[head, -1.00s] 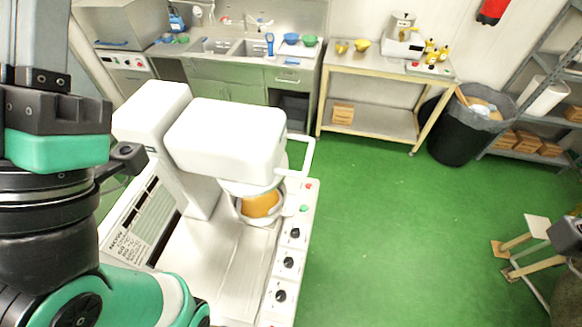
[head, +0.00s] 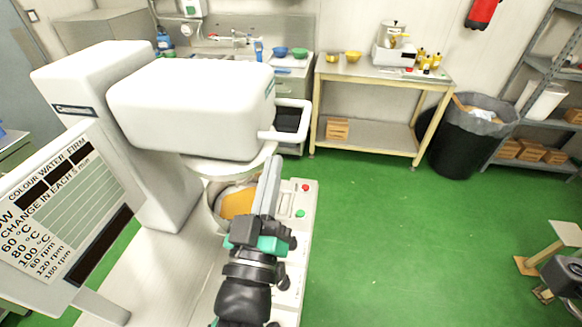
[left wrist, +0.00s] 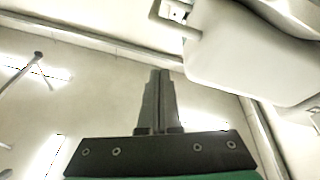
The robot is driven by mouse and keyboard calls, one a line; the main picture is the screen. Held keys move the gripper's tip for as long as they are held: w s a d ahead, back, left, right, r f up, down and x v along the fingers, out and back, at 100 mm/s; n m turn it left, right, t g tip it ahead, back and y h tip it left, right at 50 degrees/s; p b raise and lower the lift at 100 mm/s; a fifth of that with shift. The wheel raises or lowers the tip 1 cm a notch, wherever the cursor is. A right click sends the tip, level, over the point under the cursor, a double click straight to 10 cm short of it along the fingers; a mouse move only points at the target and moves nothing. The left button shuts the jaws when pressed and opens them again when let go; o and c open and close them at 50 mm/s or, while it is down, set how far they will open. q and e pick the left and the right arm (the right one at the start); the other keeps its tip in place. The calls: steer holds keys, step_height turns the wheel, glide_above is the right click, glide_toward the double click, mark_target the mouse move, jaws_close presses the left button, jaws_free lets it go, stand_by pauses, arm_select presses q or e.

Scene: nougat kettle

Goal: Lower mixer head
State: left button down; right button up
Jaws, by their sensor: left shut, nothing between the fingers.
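The white mixer head (head: 190,108) sticks out from the mixer's column above a kettle with orange contents (head: 236,203). A gap shows between head and kettle; I cannot tell the head's exact tilt. A white loop handle (head: 304,118) juts from the head's right side. My left gripper (head: 272,168) is shut and empty, pointing up beside the kettle, just below the handle. In the left wrist view its closed fingers (left wrist: 159,76) point up, with the head (left wrist: 250,55) at upper right and the handle (left wrist: 176,30) above, apart from them.
A control panel with a red button (head: 306,188) and a green button (head: 300,213) lies right of the kettle, partly behind my arm. A sign board (head: 75,215) stands at left. A worktable (head: 350,75) and bin (head: 462,140) stand behind.

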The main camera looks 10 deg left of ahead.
mark_target(291, 140)
arm_select(q)
steer(key=w, duration=0.6)
steer(key=w+d, duration=0.1)
steer(key=w, duration=0.2)
steer(key=shift+w+r, duration=0.15)
steer(key=shift+w, duration=0.05)
steer(key=shift+d+f+b, duration=0.25)
steer(key=shift+f+b, duration=0.05)
